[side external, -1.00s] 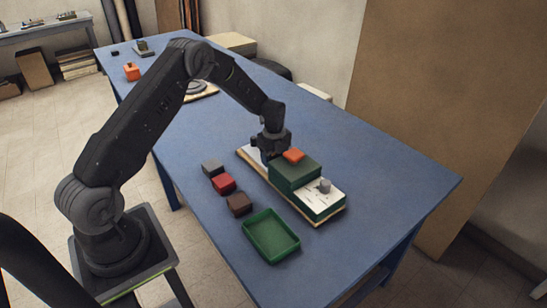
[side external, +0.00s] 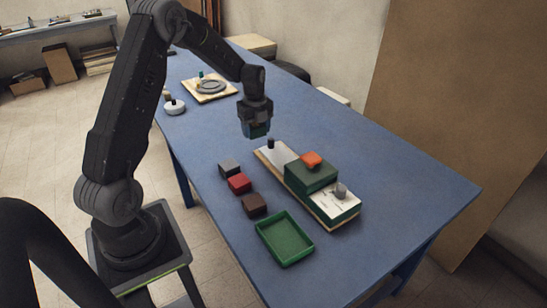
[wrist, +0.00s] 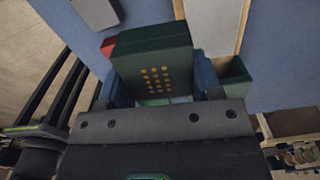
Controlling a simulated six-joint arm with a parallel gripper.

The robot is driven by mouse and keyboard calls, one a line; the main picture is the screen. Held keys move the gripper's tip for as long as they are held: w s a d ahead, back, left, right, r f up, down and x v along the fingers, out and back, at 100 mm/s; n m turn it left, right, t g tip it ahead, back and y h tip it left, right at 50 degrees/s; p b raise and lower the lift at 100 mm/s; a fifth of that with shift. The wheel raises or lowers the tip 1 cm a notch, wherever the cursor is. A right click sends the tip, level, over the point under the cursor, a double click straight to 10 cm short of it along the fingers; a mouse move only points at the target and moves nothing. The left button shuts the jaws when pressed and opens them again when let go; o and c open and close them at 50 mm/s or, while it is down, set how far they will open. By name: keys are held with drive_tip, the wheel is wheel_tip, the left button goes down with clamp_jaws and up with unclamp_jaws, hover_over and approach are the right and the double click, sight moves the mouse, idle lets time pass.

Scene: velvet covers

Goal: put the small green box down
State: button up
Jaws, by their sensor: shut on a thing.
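The small green box (wrist: 155,62), dark green with a grid of yellow dots on one face, is between the fingers of my gripper in the wrist view. My gripper (side external: 257,130) is shut on it in the side external view, in the air above the table near the far end of a long board. Only a dark green-blue sliver of the box (side external: 257,131) shows there below the fingers.
The long board (side external: 272,158) carries a dark peg, a larger green block (side external: 312,178) with an orange piece on top, and a white-topped block (side external: 338,203) with a grey knob. Grey, red and brown boxes (side external: 254,205) and a green tray (side external: 285,262) lie nearby. Blue table at right is clear.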

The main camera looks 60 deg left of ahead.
drive_tip(key=shift+s+r, duration=0.1)
drive_tip(key=shift+s, duration=0.05)
drive_tip(key=s+d+f, duration=0.1)
drive_tip(key=s+d, duration=0.5)
drive_tip(key=d, duration=0.4)
hover_over(280, 235)
drive_tip(key=f, duration=0.7)
drive_tip(key=shift+s+a+f, duration=0.1)
drive_tip(key=shift+a+f, duration=0.3)
drive_tip(key=shift+d+f, duration=0.3)
drive_tip(key=shift+d, duration=0.05)
drive_tip(key=shift+w+f, duration=0.2)
drive_tip(key=shift+f, duration=1.7)
drive_tip(key=shift+f, duration=0.1)
